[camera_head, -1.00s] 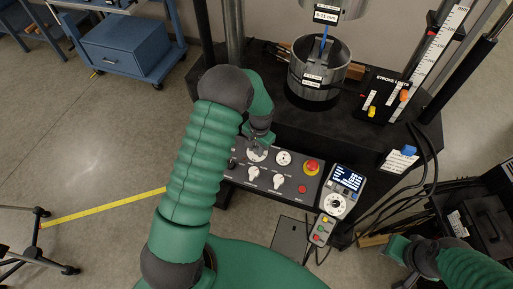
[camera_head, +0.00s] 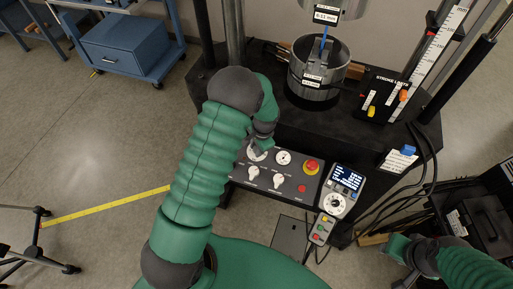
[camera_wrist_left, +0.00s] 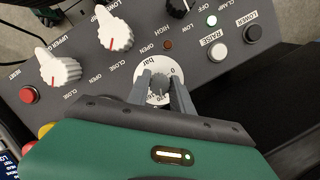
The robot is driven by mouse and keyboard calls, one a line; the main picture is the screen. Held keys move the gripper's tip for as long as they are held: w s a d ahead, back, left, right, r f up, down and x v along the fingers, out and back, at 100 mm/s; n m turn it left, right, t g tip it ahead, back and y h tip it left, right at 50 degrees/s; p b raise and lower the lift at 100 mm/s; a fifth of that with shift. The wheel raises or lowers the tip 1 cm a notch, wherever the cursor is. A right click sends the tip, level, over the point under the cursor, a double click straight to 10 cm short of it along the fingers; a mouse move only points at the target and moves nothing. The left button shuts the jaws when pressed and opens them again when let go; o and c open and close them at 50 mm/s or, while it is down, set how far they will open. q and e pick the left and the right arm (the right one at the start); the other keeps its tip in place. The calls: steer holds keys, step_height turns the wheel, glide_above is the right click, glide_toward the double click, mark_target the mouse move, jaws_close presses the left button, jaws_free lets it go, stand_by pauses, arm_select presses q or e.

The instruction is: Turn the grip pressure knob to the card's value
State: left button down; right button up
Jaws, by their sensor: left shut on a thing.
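The grip pressure knob (camera_wrist_left: 159,84) is a small grey knob on a white round dial marked "bar" and "0" in the left wrist view. My left gripper (camera_wrist_left: 161,88) is shut on it, one finger on each side, and partly covers the dial's scale. In the head view my left gripper (camera_head: 257,146) reaches down to the panel's upper left, over the white dial (camera_head: 256,155). A white card (camera_head: 400,159) under a blue clip stands right of the panel; its writing is too small to read. My right gripper (camera_head: 400,250) is at the lower right, its jaws unclear.
The control panel (camera_head: 240,179) carries another white dial (camera_head: 284,158), a red emergency button (camera_head: 311,167) and two white knobs (camera_wrist_left: 60,70) (camera_wrist_left: 114,35). Raise (camera_wrist_left: 218,52) and lower (camera_wrist_left: 252,33) buttons sit close by. A display unit (camera_head: 348,177) and pendant (camera_head: 322,229) are at the right.

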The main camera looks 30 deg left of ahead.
arm_select(q)
steer(key=shift+w+r, duration=0.1)
steer(key=shift+w, duration=0.15)
steer(key=c, duration=1.1)
jaws_free()
steer(key=shift+s, duration=0.1)
steer(key=d+r, duration=0.1)
steer(key=r, duration=0.4)
steer(key=d+r, duration=0.1)
steer(key=r, duration=0.5)
steer(key=d+r, duration=0.1)
steer(key=r, duration=0.4)
steer(key=shift+s+r+b, duration=0.15)
steer(key=shift+s+b, duration=0.05)
steer(key=shift+b, duration=0.1)
